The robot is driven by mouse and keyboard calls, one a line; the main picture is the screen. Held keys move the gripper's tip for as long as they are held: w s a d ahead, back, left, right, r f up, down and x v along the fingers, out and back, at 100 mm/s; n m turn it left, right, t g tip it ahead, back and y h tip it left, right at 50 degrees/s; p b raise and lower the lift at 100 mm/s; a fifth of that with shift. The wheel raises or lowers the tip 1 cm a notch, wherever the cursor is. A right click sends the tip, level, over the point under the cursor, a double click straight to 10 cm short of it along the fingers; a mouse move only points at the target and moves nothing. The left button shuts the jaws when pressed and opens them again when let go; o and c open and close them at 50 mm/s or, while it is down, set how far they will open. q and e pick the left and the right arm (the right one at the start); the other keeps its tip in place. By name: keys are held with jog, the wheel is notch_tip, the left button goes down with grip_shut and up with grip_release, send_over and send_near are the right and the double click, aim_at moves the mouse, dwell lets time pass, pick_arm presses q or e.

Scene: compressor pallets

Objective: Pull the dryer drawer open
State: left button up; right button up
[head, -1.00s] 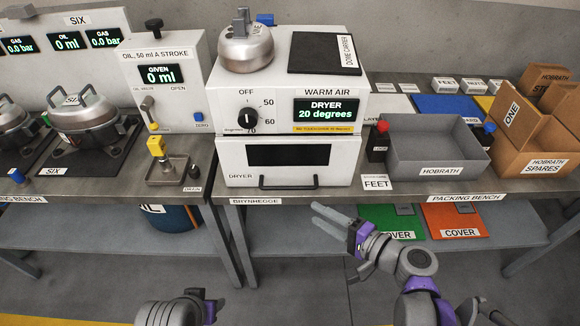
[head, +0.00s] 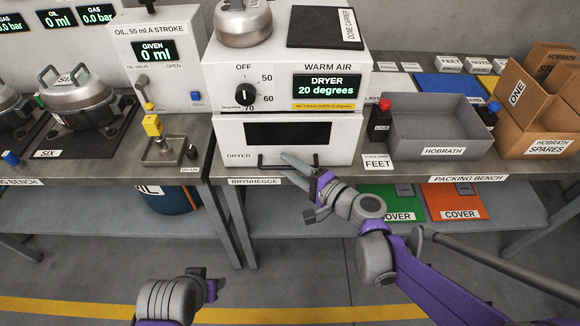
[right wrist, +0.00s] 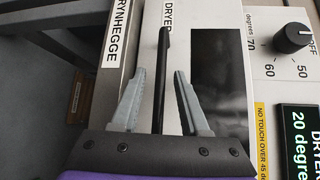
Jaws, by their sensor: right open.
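The dryer (head: 330,90) is a white box on the bench, reading 20 degrees. Its drawer (head: 235,135) has a dark window and a black bar handle (head: 262,162), and looks shut. My right gripper (head: 283,164) is open at the handle, hiding part of it. In the right wrist view the black handle (right wrist: 161,70) stands between the two open fingers (right wrist: 160,74), with a gap on each side. My left gripper (head: 212,283) is low in the head view, away from the bench; its fingers cannot be made out.
A grey HOBRATH tray (head: 440,150) and cardboard boxes (head: 535,110) stand to the right on the bench. A dome (head: 243,25) and a dark pad (head: 320,28) lie on the dryer. Green and orange covers (head: 455,203) lie on the lower shelf. Floor in front is clear.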

grip_shut()
dwell(1.4)
